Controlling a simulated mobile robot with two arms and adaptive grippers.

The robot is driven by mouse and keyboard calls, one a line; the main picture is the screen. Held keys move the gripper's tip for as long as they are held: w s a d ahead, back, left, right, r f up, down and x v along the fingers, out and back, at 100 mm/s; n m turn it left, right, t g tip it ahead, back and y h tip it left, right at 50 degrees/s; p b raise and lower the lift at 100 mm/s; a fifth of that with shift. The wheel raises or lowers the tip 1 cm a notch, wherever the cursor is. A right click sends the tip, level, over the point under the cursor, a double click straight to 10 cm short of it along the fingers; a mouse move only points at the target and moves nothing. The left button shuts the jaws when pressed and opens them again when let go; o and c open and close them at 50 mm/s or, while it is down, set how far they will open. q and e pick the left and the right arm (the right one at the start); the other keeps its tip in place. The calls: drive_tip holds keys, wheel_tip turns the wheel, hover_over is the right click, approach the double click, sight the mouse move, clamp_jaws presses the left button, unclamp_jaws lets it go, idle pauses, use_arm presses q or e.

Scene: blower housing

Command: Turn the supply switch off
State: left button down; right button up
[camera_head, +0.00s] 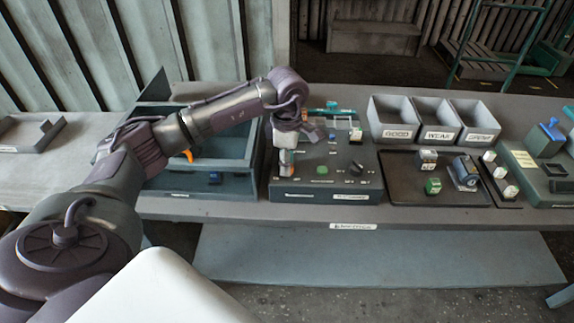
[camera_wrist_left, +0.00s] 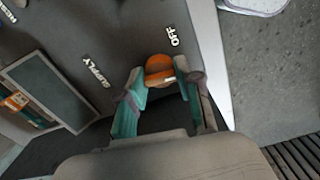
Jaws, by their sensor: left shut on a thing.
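The supply switch is an orange knob (camera_wrist_left: 160,70) on a dark grey panel. In the left wrist view it sits between the fingertips of my left gripper (camera_wrist_left: 158,82), which is shut on it. White labels on the panel read SUPPLY (camera_wrist_left: 97,72) and OFF (camera_wrist_left: 172,36). In the head view the left gripper (camera_head: 286,158) reaches down at the left front of the dark test box (camera_head: 325,190), and the fingers partly hide the knob. A pale mark shows on the knob; I cannot tell its exact setting. My right gripper is not in view.
Grey bins labelled GOOD (camera_head: 398,133), WEAR (camera_head: 440,136) and SPENT (camera_head: 482,136) stand at the back right. A dark tray (camera_head: 400,190) with several small parts lies right of the box. A blue-grey container (camera_head: 215,183) stands left of it. A green button (camera_head: 322,170) is on the box.

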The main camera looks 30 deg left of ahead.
use_arm(q)
drive_tip(key=n+b, duration=0.2)
drive_tip(key=n, duration=0.3)
drive_tip(key=shift+n, duration=0.3)
drive_tip(key=n, duration=0.4)
drive_tip(key=shift+r+n+b, duration=0.1)
drive_tip(key=shift+n+b, duration=0.3)
drive_tip(key=c, duration=0.8)
unclamp_jaws()
wheel_tip(320, 180, up, 12)
